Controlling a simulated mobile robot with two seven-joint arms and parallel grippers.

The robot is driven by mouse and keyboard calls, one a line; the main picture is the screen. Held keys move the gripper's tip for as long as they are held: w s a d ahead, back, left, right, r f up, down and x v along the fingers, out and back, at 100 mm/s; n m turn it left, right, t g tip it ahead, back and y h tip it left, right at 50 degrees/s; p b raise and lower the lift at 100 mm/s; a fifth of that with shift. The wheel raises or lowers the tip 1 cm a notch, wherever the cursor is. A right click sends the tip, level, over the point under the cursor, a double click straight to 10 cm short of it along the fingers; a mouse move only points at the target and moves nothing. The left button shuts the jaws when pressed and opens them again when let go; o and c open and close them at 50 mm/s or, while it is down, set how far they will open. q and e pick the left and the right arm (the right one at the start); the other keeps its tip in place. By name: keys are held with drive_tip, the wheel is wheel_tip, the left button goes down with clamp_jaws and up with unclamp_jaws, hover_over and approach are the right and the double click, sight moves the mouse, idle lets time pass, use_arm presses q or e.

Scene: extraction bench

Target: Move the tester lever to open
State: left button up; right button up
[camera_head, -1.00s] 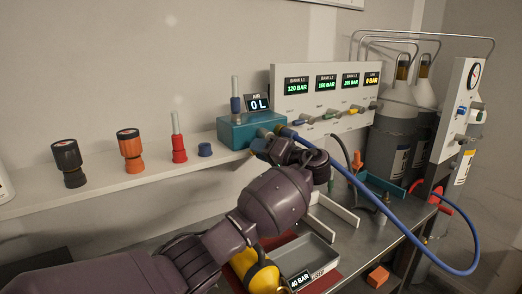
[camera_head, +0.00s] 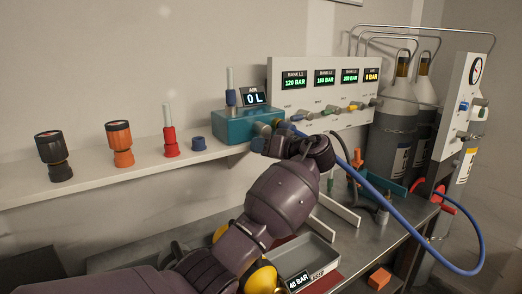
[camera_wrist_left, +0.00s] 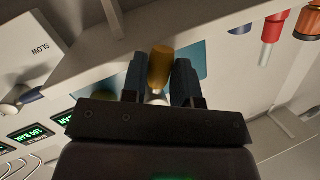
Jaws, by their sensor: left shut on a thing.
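The teal tester box (camera_head: 235,127) stands on the wall shelf, with a display reading 0 L (camera_head: 255,98) behind it. My left gripper (camera_head: 272,134) is at the right front of the tester, pointing at it. In the left wrist view, a brass-coloured cylindrical piece (camera_wrist_left: 160,66) sits between the two fingers of my left gripper (camera_wrist_left: 160,82), in front of the teal box (camera_wrist_left: 201,62). The fingers are shut on it. It appears to be the tester lever; its base and exact angle are hidden. My right gripper is not in view.
A blue hose (camera_head: 405,213) loops right of my left arm. A gauge panel (camera_head: 325,90) with several small valves is behind. Black (camera_head: 54,156) and orange (camera_head: 121,143) fittings stand left on the shelf. A grey tray (camera_head: 313,258) lies below on the bench.

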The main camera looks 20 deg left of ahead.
use_arm(q)
drive_tip(key=shift+w+d+f+n+h, duration=0.1)
drive_tip(key=shift+w+d+n+h, duration=0.15)
drive_tip(key=shift+n, duration=0.35)
drive_tip(key=shift+b, duration=0.3)
drive_tip(key=o, duration=0.6)
drive_tip(key=shift+o, duration=0.2)
drive_tip(key=v, duration=1.1)
drive_tip(key=shift+o, duration=0.3)
drive_tip(key=shift+a, duration=0.1)
